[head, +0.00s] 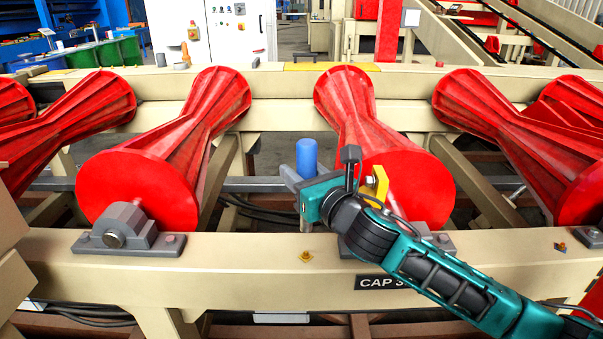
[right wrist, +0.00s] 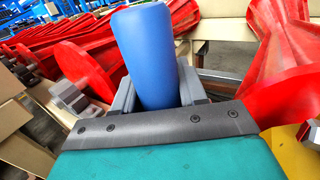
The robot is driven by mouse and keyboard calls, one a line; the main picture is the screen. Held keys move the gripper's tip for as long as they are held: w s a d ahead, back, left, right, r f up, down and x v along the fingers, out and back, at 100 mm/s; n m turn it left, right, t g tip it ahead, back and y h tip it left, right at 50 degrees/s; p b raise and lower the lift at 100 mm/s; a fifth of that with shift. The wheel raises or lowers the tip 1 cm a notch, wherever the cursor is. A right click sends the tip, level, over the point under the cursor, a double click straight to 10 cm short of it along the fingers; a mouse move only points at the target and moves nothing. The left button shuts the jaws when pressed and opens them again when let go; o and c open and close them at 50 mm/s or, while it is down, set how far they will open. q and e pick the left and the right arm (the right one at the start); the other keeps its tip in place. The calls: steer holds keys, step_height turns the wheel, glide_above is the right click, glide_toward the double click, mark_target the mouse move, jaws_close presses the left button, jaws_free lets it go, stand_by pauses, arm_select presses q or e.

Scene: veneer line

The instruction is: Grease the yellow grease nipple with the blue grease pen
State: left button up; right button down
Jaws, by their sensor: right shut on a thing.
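The blue grease pen (head: 306,158) is upright in my right gripper (head: 303,182), its blue body standing above the jaws. A pale lower end shows below the gripper in the head view. In the right wrist view the blue grease pen (right wrist: 146,58) stands between the two grey fingers of my right gripper (right wrist: 155,92), which is shut on it. A small yellow fitting, which looks like the yellow grease nipple (head: 305,256), sits on top of the front beige beam. The pen is above and behind it, apart from it. My left gripper is not in view.
Red rollers (head: 140,190) lie along the frame, one close behind my right gripper. A yellow bracket (head: 379,183) stands beside my right arm. Grey bearing blocks (head: 122,232) sit on the front beam (head: 220,262). The beam is clear around the yellow fitting.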

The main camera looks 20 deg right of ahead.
arm_select(q)
steer(key=b, duration=0.1)
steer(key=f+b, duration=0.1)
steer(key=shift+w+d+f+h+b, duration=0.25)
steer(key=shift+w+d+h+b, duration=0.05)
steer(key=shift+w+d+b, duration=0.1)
arm_select(e)
step_height(320, 180, down, 6)
steer(key=shift+r, duration=0.2)
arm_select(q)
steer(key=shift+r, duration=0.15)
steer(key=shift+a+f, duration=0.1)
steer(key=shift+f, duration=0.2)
arm_select(e)
steer(key=shift+f, duration=0.15)
